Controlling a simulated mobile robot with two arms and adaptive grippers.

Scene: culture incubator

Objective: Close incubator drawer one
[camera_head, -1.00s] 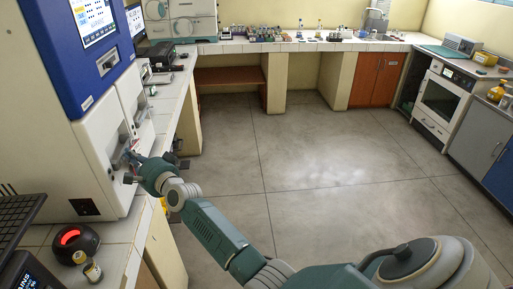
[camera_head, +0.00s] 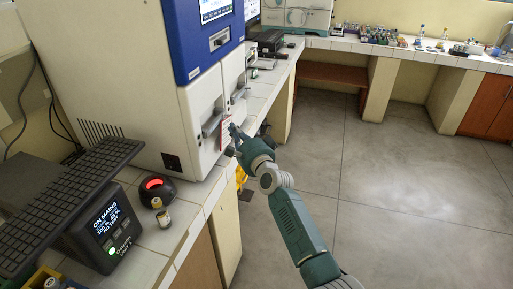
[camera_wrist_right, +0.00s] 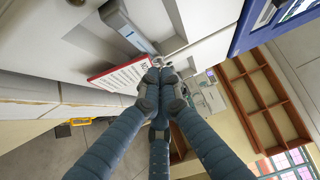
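The incubator (camera_head: 195,159) is a white cabinet with a blue upper panel on the left bench. Its front has two side-by-side white drawer fronts: the nearer one (camera_head: 206,98) and the farther one (camera_head: 233,77), with grey handles. The nearer handle (camera_head: 211,124) also shows in the wrist view (camera_wrist_right: 127,27). My right gripper (camera_head: 236,133) is at the incubator front, just below the handles, by a red-edged white card (camera_wrist_right: 122,75). In the wrist view its fingertips (camera_wrist_right: 161,88) are drawn together with nothing clearly between them. I cannot tell whether they touch the front. My left gripper is out of view.
A black keyboard (camera_head: 75,190), a power unit with a lit screen (camera_head: 108,228), a black device with a red light (camera_head: 157,190) and small vials (camera_head: 163,217) stand on the near bench. The floor (camera_head: 390,180) to the right is clear.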

